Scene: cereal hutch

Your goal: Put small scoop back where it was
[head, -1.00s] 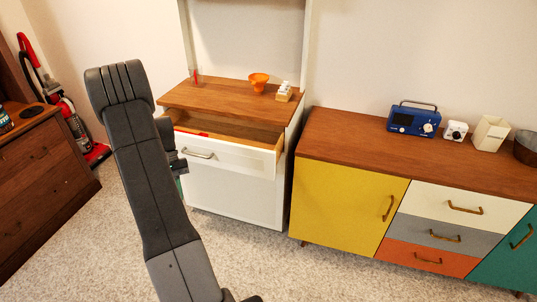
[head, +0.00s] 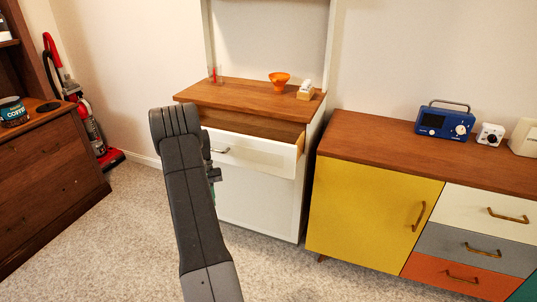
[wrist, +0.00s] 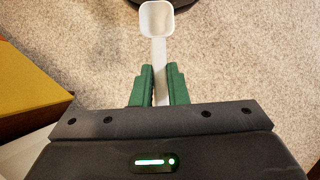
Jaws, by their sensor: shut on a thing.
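The small scoop (wrist: 157,22) is white with a square bowl and a straight handle. In the wrist view, my gripper (wrist: 160,72) is shut on its handle with green fingers, and the bowl extends beyond the fingertips over carpet.
An orange funnel (head: 279,79) and a small block with white items (head: 305,91) sit on the hutch top. A coffee tin (head: 12,110) stands on the dark dresser (head: 50,175) at left. A yellow-fronted sideboard (head: 370,215) stands right. Carpet between is clear.

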